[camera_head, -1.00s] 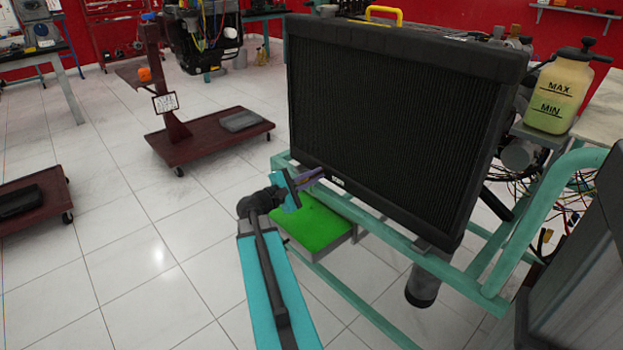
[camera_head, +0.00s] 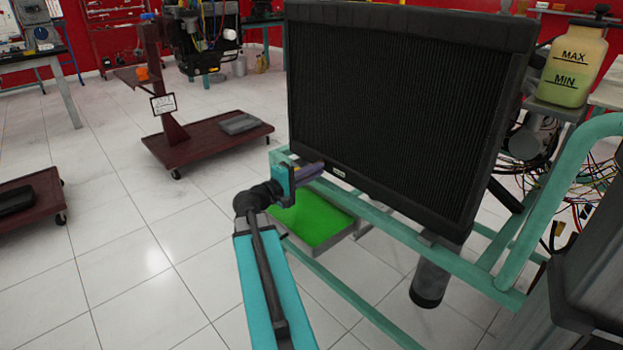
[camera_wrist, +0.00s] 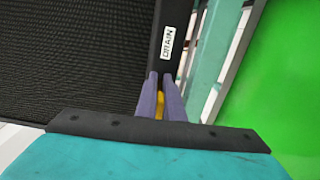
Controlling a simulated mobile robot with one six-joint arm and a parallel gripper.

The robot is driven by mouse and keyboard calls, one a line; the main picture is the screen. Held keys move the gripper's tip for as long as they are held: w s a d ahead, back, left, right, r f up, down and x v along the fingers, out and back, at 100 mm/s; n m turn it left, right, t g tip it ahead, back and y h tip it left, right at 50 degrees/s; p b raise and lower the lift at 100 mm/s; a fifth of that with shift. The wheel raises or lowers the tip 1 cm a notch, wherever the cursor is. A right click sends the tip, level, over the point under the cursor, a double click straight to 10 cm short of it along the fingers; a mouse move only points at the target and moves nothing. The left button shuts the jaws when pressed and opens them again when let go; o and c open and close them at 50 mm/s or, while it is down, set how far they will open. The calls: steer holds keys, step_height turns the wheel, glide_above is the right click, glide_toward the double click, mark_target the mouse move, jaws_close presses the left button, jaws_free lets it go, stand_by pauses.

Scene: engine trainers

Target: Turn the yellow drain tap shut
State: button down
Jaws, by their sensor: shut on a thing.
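The yellow drain tap (camera_wrist: 159,104) shows in the wrist view between the two purple fingers of my gripper (camera_wrist: 160,88), just below a white "DRAIN" label (camera_wrist: 168,43) on the radiator's dark lower edge. My gripper is shut on the tap. In the head view my gripper (camera_head: 314,170) reaches the lower left corner of the black radiator (camera_head: 400,110). The tap is mostly hidden by the fingers, so its turn angle is hard to tell.
A teal frame (camera_head: 400,230) carries the radiator. A tray of green liquid (camera_head: 312,222) lies below my gripper. A coolant bottle (camera_head: 570,70) stands at right. A dark red trolley (camera_head: 205,145) stands at left, with open tiled floor around it.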

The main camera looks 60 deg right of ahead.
steer(key=shift+w, duration=0.25)
steer(key=c, duration=1.9)
jaws_free()
steer(key=shift+o, duration=0.2)
steer(key=shift+s, duration=0.1)
steer(key=shift+f, duration=0.1)
steer(key=shift+s+a, duration=0.1)
steer(key=p+v, duration=0.2)
steer(key=v, duration=1.1)
steer(key=shift+a+p, duration=0.3)
steer(key=shift+w, duration=0.25)
